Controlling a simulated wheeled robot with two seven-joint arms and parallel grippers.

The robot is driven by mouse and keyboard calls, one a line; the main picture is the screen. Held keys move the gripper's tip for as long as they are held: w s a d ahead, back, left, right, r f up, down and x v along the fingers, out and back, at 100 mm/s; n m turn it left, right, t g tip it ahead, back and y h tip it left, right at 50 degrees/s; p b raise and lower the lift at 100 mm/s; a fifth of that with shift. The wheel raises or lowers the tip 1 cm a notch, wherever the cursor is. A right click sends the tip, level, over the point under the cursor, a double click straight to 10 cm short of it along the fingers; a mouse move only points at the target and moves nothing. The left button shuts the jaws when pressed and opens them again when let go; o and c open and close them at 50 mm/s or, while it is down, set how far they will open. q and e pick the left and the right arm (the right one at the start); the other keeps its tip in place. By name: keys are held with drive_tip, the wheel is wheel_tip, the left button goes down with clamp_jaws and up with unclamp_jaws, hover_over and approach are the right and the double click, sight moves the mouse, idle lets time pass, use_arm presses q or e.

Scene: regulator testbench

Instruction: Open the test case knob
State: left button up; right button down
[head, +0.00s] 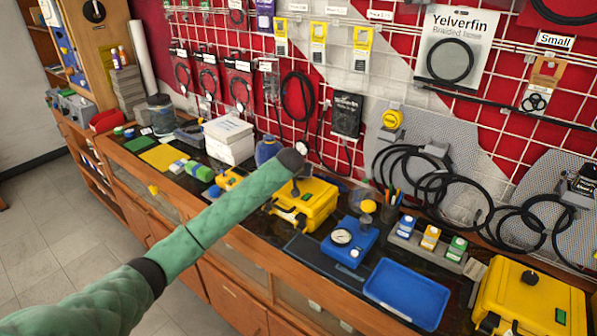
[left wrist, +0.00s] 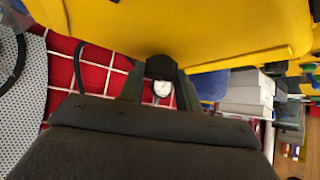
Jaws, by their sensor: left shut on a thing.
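My left arm in its green sleeve reaches across the head view to a yellow case (head: 318,208) on the middle of the bench. My left gripper (head: 296,188) is at the top of this case, mostly hidden behind the dark end of my arm. In the left wrist view, the yellow case (left wrist: 180,30) fills the top of the picture, and a black knob (left wrist: 160,66) sits at its edge. The two dark fingers of my left gripper (left wrist: 160,78) are shut on the knob, one on each side. My right gripper is not in view.
A blue box with a gauge (head: 342,237) and a blue tray (head: 407,293) stand right of the case. Another yellow case (head: 530,300) with a black knob is at the far right. White boxes (head: 230,140) stand to the left. A wire grid with hoses rises behind.

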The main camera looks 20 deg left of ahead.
use_arm(q)
drive_tip(key=shift+d+n+y, duration=0.2)
drive_tip(key=shift+n+y, duration=0.7)
drive_tip(key=shift+n, duration=0.2)
drive_tip(key=shift+n+g+y, duration=0.4)
drive_tip(key=shift+n+y, duration=0.2)
drive_tip(key=shift+n, duration=0.2)
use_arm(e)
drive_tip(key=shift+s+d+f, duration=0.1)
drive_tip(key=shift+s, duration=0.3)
use_arm(q)
drive_tip(key=shift+w, duration=0.1)
drive_tip(key=o, duration=1)
